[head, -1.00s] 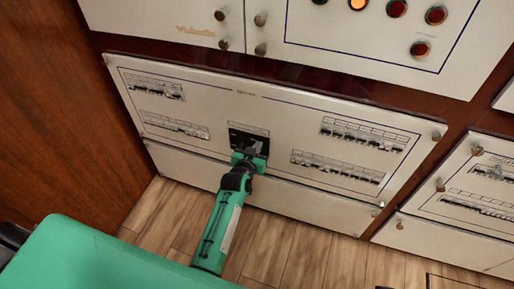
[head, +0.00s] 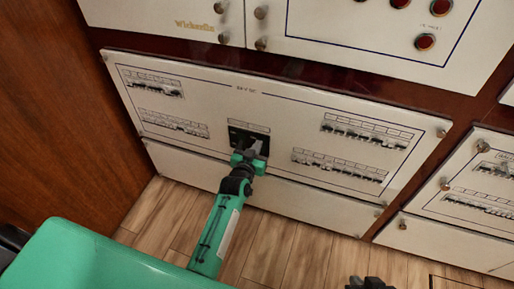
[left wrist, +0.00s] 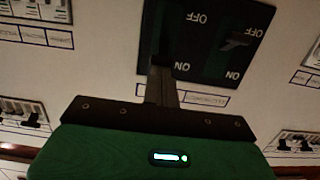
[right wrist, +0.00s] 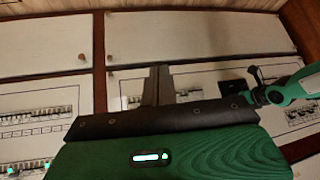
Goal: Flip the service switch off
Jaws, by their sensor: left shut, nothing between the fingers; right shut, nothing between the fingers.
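A black switch plate (head: 262,131) sits in the middle of the low cream breaker panel in the head view. In the left wrist view the plate (left wrist: 205,62) appears upside down, with two ON/OFF label pairs. A dark lever (left wrist: 237,40) shows on its right half; I cannot tell its position. The left half's lever is not clearly visible behind my fingers. I cannot read which is the service switch. My left gripper (head: 256,146) is shut and empty, its tips at the plate (left wrist: 162,68); contact is unclear. My right gripper (right wrist: 158,72) is shut and empty, away from the plate.
Breaker rows (head: 367,133) flank the plate on both sides. A cabinet with red lamps (head: 425,41) and knobs stands above. Another breaker panel (head: 480,180) is at the right. A wooden wall (head: 50,110) stands at the left.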

